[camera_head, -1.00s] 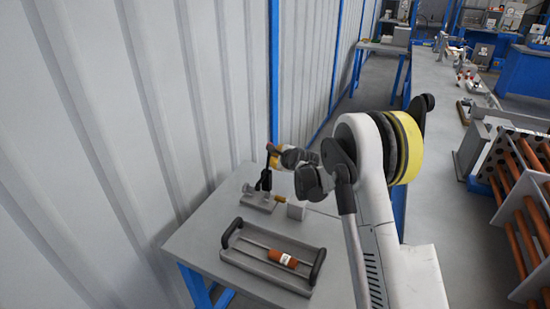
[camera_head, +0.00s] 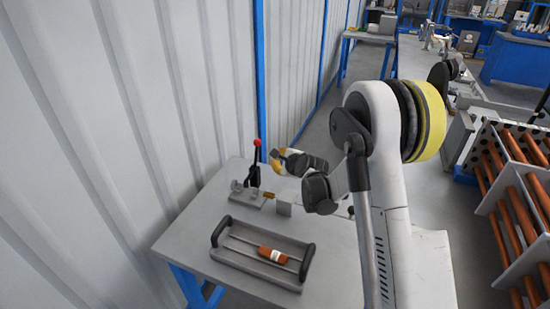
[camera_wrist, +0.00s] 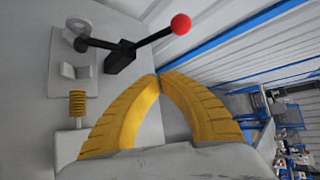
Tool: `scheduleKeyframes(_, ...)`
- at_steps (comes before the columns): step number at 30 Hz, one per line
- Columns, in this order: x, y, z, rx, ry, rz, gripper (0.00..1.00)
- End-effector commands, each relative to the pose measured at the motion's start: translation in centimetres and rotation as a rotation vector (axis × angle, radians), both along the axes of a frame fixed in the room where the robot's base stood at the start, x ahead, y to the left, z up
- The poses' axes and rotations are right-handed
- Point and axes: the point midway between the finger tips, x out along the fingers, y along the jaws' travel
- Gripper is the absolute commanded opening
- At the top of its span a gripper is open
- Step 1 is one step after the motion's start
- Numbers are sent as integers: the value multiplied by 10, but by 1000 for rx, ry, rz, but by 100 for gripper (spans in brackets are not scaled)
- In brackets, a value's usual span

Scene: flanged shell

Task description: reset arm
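My gripper (camera_head: 275,160) is above the back of the grey table (camera_head: 190,228), just right of a clamp's lever. In the wrist view its two yellow fingers (camera_wrist: 158,76) meet at the tips with nothing between them. The clamp (camera_head: 247,195) has a black lever standing up with a red ball (camera_head: 257,142) on top. In the wrist view the red ball (camera_wrist: 181,24) is beyond the fingertips and apart from them. A brass ribbed piece (camera_wrist: 77,104) sits at the clamp's base beside a light block (camera_head: 284,208).
A grey tray (camera_head: 225,254) with black handles holds an orange cylinder (camera_head: 272,254) at the table's front. A corrugated wall (camera_head: 130,120) runs along the left. A rack of orange rods (camera_head: 510,190) stands at the right. A workbench (camera_head: 412,58) is further back.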

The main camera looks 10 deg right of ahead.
Motion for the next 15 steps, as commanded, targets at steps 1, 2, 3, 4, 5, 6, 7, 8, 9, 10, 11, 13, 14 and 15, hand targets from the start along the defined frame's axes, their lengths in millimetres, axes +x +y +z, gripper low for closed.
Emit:
scheduleKeyframes(1,0,0,0,0,0,0,0)
scheduleKeyframes(2,0,0,0,0,0,0,0)
scheduleKeyframes(3,0,0,0,0,0,0,0)
scheduleKeyframes(4,0,0,0,0,0,0,0)
scheduleKeyframes(5,0,0,0,0,0,0,0)
scheduleKeyframes(6,0,0,1,-3,0,2,0)
scheduleKeyframes(7,-1,1,3,-9,0,5,0)
scheduleKeyframes(8,-3,1,6,-19,1,11,0)
scheduleKeyframes(9,-6,2,12,-41,3,25,0)
scheduleKeyframes(10,-10,3,18,-64,4,38,0)
scheduleKeyframes(11,-14,4,26,-94,5,55,0)
scheduleKeyframes(13,-30,8,48,-180,9,110,0)
scheduleKeyframes(14,-39,10,58,-224,13,138,0)
scheduleKeyframes(15,-51,12,73,-289,16,178,0)
